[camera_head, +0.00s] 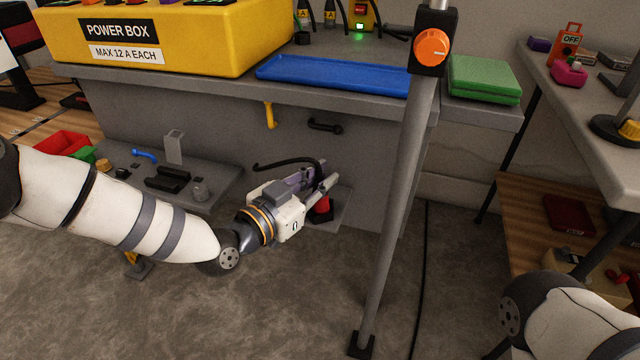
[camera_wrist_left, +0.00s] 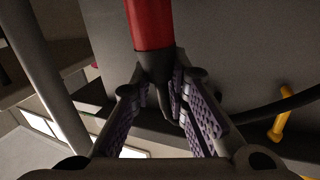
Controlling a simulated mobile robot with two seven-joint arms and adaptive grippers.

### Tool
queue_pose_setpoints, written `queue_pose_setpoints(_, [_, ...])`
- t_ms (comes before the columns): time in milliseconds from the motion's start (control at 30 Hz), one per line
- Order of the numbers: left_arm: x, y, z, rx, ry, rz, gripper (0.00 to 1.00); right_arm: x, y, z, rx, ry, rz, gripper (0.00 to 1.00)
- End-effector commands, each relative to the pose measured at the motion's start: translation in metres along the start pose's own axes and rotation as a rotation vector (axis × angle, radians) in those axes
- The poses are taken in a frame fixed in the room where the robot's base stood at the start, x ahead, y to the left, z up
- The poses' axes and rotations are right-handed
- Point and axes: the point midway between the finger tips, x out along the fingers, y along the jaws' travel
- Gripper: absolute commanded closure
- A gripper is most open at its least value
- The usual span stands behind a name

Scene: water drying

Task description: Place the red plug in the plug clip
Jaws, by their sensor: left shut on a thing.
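My left gripper (camera_head: 318,184) is low in front of the grey workbench panel and is shut on the red plug (camera_head: 322,206). In the left wrist view the red plug (camera_wrist_left: 151,22) points up and away, its black end held between the purple-padded fingers of my left gripper (camera_wrist_left: 165,88). A black cable (camera_head: 285,165) curves beside the gripper. A small black bracket (camera_head: 324,125) is fixed on the panel above; I cannot tell whether it is the plug clip. Part of my right arm shows at lower right, without its gripper.
A yellow hook (camera_head: 270,115) sticks out of the panel. The bench above holds a yellow power box (camera_head: 180,50) and a blue tray (camera_head: 335,75). A grey pole (camera_head: 398,190) stands right of the gripper. A low shelf (camera_head: 215,192) with small parts lies left.

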Motion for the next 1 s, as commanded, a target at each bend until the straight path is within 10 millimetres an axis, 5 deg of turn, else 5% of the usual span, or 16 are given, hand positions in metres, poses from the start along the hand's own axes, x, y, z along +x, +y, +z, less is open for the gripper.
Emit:
queue_pose_setpoints(333, [0.001,0.000,0.007,0.002,0.002,-0.001,1.00,0.003,0.000,-0.001,0.000,-0.004,0.000,0.60])
queue_pose_setpoints(367, [0.001,0.000,0.007,0.002,0.002,-0.001,0.80,0.003,0.000,-0.001,0.000,-0.003,0.000,0.60])
queue_pose_setpoints(433, [0.000,0.000,0.006,0.002,0.002,-0.001,0.65,0.002,0.000,-0.001,0.000,-0.003,0.000,0.60])
queue_pose_setpoints(800, [-0.002,-0.001,0.002,0.002,0.002,-0.002,0.65,0.000,0.000,0.000,0.000,0.001,0.000,0.60])
queue_pose_setpoints(1000, [-0.043,-0.002,0.000,0.002,0.002,-0.003,0.65,-0.009,0.000,0.003,0.000,0.011,0.000,0.60])
